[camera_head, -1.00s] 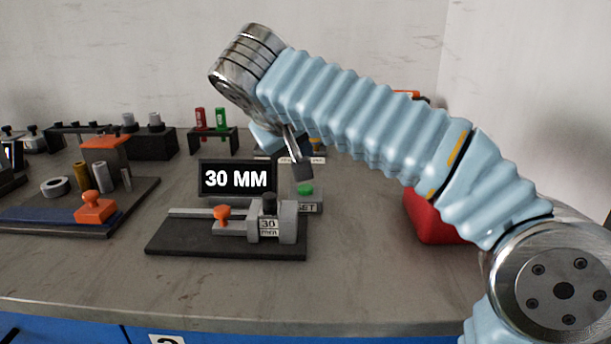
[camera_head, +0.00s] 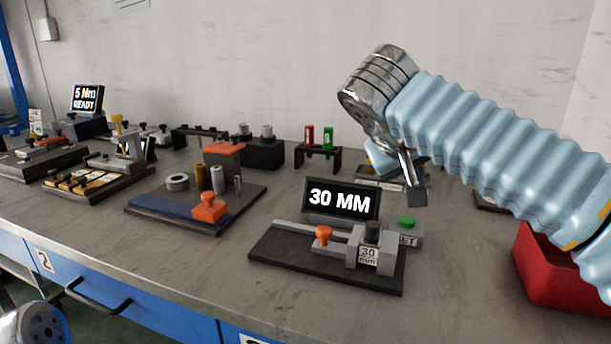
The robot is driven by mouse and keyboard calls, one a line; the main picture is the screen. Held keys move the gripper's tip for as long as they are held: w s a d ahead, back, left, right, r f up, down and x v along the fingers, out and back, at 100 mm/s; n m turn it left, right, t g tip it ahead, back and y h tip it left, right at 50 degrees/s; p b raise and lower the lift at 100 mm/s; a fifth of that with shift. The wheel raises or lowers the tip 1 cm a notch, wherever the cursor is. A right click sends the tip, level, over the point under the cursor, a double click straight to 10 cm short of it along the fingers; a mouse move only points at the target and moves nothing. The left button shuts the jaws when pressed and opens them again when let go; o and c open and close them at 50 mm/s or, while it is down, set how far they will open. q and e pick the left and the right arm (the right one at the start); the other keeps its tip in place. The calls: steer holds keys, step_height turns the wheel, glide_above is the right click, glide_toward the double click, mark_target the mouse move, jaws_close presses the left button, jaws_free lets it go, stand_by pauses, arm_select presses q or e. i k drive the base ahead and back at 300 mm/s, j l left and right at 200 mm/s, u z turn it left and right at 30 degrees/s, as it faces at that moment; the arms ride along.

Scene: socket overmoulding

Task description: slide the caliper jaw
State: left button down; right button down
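The caliper stands on a dark base plate (camera_head: 290,262). It has a grey rail, a sliding jaw with an orange knob (camera_head: 323,233), and a fixed grey jaw (camera_head: 386,258) at the right. A block labelled 30 mm (camera_head: 368,253) with a dark top sits between the jaws. The display (camera_head: 341,199) behind it reads 30 MM. A green button (camera_head: 407,222) stands on a grey box behind the fixed jaw. My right gripper (camera_head: 414,188) hangs above and behind the green button, clear of the caliper. Its fingers are seen edge-on, so their opening is unclear.
A fixture with an orange-handled clamp (camera_head: 209,208) and small cylinders stands left of the caliper. A rack with red and green plugs (camera_head: 318,152) is behind. A red bin (camera_head: 553,272) is at the right. The bench front (camera_head: 210,275) is clear.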

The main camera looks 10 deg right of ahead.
mark_target(349, 252)
steer(key=k+j, duration=0.25)
steer(key=j, duration=0.2)
steer(key=k+j, duration=0.25)
steer(key=j, duration=0.15)
steer(key=k+j, duration=0.2)
steer(key=j, duration=0.25)
steer(key=k+j, duration=0.25)
steer(key=j, duration=0.15)
